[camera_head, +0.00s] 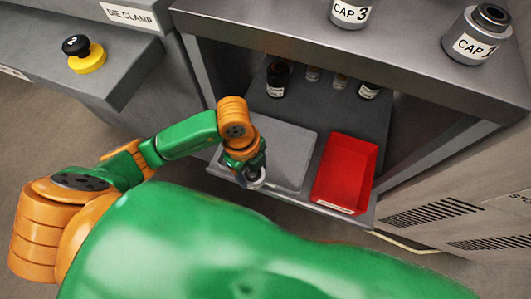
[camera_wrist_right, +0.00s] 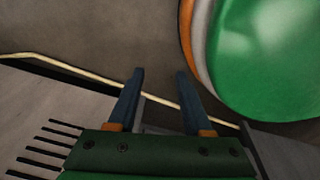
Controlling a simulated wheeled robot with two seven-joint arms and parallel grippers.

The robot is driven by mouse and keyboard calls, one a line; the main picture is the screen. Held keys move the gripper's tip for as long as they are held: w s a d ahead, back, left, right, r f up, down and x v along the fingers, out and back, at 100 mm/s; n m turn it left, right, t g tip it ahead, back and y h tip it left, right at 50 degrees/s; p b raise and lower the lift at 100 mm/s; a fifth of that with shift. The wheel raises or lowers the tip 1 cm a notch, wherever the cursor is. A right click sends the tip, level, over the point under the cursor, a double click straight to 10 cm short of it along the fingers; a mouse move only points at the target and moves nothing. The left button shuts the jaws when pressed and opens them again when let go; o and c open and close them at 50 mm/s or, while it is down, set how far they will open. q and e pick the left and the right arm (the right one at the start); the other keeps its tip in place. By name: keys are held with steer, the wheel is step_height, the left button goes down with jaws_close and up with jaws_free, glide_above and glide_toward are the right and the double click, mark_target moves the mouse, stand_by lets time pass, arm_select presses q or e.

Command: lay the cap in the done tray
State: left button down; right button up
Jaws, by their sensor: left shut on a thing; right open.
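My left gripper (camera_head: 252,176) is shut on a small pale grey cap (camera_head: 256,183), which shows partly below the fingers. It is at the front edge of the grey tray (camera_head: 285,150); I cannot tell the height of the cap above it. To its right, apart from the gripper, lies an empty red tray (camera_head: 345,168) with a label on its front rim, too small to read. I cannot read which tray is the done tray. My right gripper (camera_wrist_right: 158,75) is open and empty in the right wrist view, over the floor.
Several small bottles stand at the back of the shelf, among them a dark bottle (camera_head: 278,79). Grey containers labelled CAP, one a CAP 3 container (camera_head: 350,12), stand on the top surface above. A yellow and black button (camera_head: 86,55) sits on the left cabinet.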

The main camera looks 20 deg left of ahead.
arm_select(q)
steer(key=w+b, duration=0.1)
steer(key=w, duration=0.7)
step_height(320, 180, down, 7)
steer(key=b, duration=0.3)
steer(key=shift+w+d+r, duration=0.1)
steer(key=shift+w+d, duration=0.05)
steer(key=shift+f, duration=0.2)
steer(key=shift+r, duration=0.1)
arm_select(e)
steer(key=shift+t, duration=0.3)
steer(key=w+f, duration=0.2)
steer(key=w, duration=0.1)
steer(key=shift+w+a+f, duration=0.15)
steer(key=shift+w+f, duration=0.05)
steer(key=shift+f, duration=0.2)
arm_select(q)
jaws_free()
